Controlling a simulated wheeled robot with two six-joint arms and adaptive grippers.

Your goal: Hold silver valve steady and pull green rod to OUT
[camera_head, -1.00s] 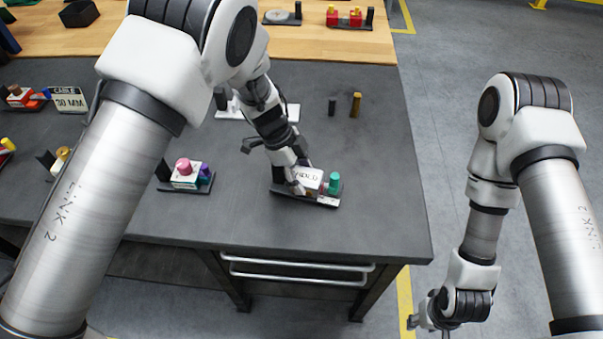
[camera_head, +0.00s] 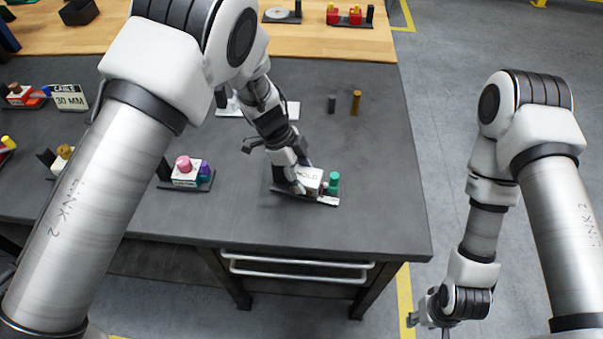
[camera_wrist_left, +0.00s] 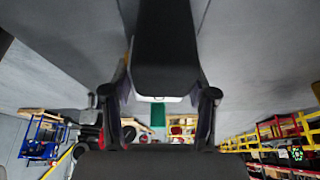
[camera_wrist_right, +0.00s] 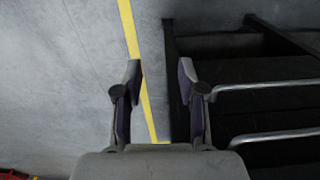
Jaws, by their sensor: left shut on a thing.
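The silver-white valve block (camera_head: 310,177) marked HOLD sits on a dark base plate (camera_head: 329,201) near the table's front right. My left gripper (camera_head: 297,186) is down at the left end of this fixture. In the left wrist view its fingers are shut on the fixture's dark post (camera_wrist_left: 165,50). The fingers hide part of the block. My right gripper (camera_wrist_right: 160,85) is open and empty, out past the table's front right corner, over the floor.
A similar fixture with a pink knob (camera_head: 183,163) stands to the left. A dark peg (camera_head: 332,103) and a brass peg (camera_head: 356,103) stand behind the valve. The table right of the green rod is clear. Drawer handles (camera_head: 295,268) show below the front edge.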

